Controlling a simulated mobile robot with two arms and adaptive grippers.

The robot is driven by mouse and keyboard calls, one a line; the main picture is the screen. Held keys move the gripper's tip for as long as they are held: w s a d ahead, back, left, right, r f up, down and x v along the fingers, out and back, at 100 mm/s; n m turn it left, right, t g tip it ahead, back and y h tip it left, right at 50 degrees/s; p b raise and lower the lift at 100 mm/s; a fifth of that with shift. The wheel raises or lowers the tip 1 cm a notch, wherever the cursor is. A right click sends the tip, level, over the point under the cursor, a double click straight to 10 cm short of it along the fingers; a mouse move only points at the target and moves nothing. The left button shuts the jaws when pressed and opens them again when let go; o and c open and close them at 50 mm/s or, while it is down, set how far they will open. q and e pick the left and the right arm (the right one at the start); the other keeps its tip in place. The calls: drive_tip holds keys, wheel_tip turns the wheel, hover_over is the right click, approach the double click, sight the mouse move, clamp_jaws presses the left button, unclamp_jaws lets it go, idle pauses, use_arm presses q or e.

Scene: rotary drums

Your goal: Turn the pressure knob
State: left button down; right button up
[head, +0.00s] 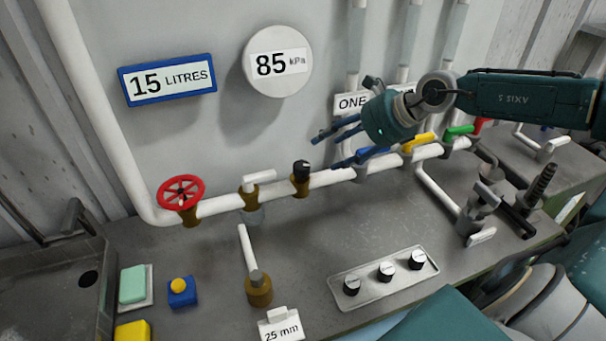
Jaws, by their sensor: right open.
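A small black knob (301,168) sits on a brass fitting on the white pipe, below the round gauge (278,62) reading 85 kPa. No label on the knob is readable. My right gripper (332,149) reaches in from the right, its dark blue fingers apart and pointing left toward the knob. It is empty and appears just right of the knob, apart from it in the picture. The exact depth gap cannot be told. My left gripper is out of view.
The white pipe (225,204) also carries a red wheel (181,191), a white lever (260,181) and coloured handles, including a yellow handle (418,143) near my gripper. A plate (340,301) with three black knobs lies on the bench.

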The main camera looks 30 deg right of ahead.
sight(303, 165)
drive_tip(key=p+x, duration=0.3)
drive_tip(key=x, duration=0.8)
drive_tip(key=shift+s+d+f+p, duration=0.1)
drive_tip(key=shift+f+p, duration=0.1)
drive_tip(key=shift+p, duration=0.2)
drive_tip(key=shift+w+f, duration=0.2)
drive_tip(key=shift+f, duration=0.2)
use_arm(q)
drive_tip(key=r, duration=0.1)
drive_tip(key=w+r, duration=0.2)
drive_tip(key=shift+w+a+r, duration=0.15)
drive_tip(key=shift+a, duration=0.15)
use_arm(e)
drive_tip(key=c, duration=1.1)
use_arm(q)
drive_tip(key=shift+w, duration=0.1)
use_arm(e)
drive_tip(key=shift+o, duration=0.2)
drive_tip(key=shift+r, duration=0.1)
